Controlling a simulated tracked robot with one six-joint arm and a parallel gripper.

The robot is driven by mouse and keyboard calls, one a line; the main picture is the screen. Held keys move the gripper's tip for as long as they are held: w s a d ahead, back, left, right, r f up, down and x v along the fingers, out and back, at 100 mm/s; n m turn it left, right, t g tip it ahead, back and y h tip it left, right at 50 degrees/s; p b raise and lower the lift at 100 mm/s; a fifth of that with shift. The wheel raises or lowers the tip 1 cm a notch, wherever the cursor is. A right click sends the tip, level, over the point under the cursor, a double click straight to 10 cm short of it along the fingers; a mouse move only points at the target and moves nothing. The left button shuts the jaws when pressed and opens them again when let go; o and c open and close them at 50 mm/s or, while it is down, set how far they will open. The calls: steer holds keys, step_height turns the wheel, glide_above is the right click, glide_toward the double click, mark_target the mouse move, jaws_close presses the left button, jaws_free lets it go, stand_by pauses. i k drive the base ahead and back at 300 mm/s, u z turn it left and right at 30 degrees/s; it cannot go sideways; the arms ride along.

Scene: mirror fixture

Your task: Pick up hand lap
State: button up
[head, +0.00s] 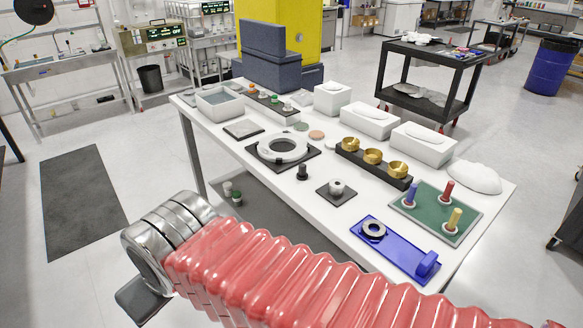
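I cannot tell for sure which thing is the hand lap. A small black knobbed piece (302,173) stands upright on the white table. To its right, a metal knob-like piece (337,187) sits on a dark square plate (325,194). A blue fixture (405,258) with a dark ring (373,230) on it lies near the table's front edge. My arm, with red bellows and a metal cuff, crosses the foreground below the table. No gripper fingers show.
The white table (490,208) also holds a white ring (283,147) on a black plate, brass cups (373,156) on a dark block, a green board (430,222) with coloured pegs, white boxes (368,121) and a grey tray (220,101). A black cart (425,112) stands behind. The floor at left is clear around a dark mat (82,203).

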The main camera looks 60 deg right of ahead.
mark_target(301, 174)
steer(key=z, duration=0.3)
steer(key=i, duration=0.7)
steer(key=z, duration=1)
steer(key=i, duration=0.8)
steer(key=z, duration=0.5)
